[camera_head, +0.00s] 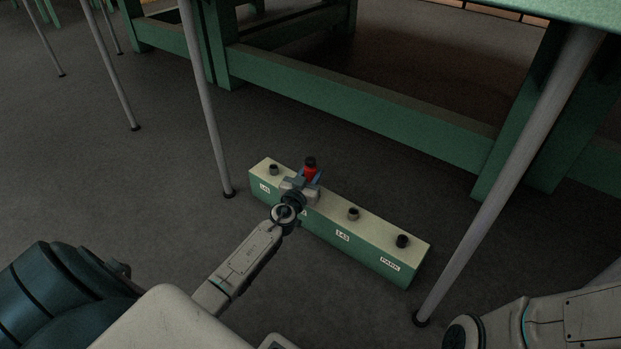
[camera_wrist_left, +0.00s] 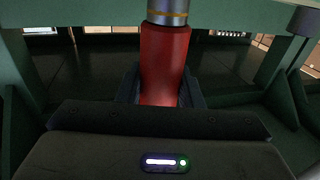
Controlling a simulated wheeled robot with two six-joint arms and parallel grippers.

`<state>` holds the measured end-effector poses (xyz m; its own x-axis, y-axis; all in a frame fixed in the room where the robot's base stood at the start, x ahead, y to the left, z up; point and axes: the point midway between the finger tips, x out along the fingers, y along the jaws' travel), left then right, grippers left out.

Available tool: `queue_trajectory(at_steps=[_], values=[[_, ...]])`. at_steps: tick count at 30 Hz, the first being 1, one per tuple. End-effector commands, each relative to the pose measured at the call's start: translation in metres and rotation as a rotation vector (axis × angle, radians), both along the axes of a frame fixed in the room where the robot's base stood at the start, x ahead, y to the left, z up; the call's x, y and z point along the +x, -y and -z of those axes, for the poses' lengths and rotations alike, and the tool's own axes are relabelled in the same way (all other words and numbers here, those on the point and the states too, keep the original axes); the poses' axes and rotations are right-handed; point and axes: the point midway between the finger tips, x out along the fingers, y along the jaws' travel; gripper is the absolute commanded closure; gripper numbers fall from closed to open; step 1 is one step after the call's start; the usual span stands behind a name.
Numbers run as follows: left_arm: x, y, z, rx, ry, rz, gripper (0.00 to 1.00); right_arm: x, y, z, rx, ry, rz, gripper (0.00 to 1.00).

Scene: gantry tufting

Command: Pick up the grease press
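The grease press (camera_head: 310,173) is a red cylinder with a dark top. It stands upright at the long green block with a cream top, at the second position from the left. My left gripper (camera_head: 308,180) is around its red body. In the left wrist view the red body (camera_wrist_left: 164,62), with a metal collar and a gold band above, fills the space between the two dark fingers, which appear shut on it. Its lower end is hidden by the gripper, so I cannot tell whether it rests in a socket. My right arm shows at the lower right; its gripper is out of view.
The green block (camera_head: 375,258) stands on the dark floor with dark sockets (camera_head: 353,214) and small labels along it. Slanted grey legs (camera_head: 207,100) stand left and right of it. A green frame beam (camera_head: 360,108) runs behind.

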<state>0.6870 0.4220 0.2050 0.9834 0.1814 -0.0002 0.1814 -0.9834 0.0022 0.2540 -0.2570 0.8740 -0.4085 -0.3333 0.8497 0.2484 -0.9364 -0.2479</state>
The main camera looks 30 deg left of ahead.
Motion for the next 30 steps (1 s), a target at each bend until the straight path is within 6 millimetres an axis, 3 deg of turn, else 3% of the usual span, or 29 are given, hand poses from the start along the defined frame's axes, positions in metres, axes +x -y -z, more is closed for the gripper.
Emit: queue_trajectory(at_steps=[2, 11, 21, 30], values=[[0.000, 0.000, 0.000, 0.000, 0.001, 0.000, 0.98, 0.000, 0.000, 0.000, 0.000, 0.000, 0.000, 1.00], [0.000, 0.000, -0.006, 0.000, 0.001, 0.000, 0.99, 0.000, 0.000, -0.004, 0.000, 0.000, 0.000, 1.00], [0.000, 0.000, -0.043, -0.001, 0.002, 0.000, 0.99, -0.001, 0.000, -0.035, 0.003, 0.008, 0.003, 1.00], [-0.072, 0.022, -0.042, 0.000, -0.002, 0.001, 0.99, -0.005, 0.001, -0.037, 0.006, 0.029, 0.007, 1.00]])
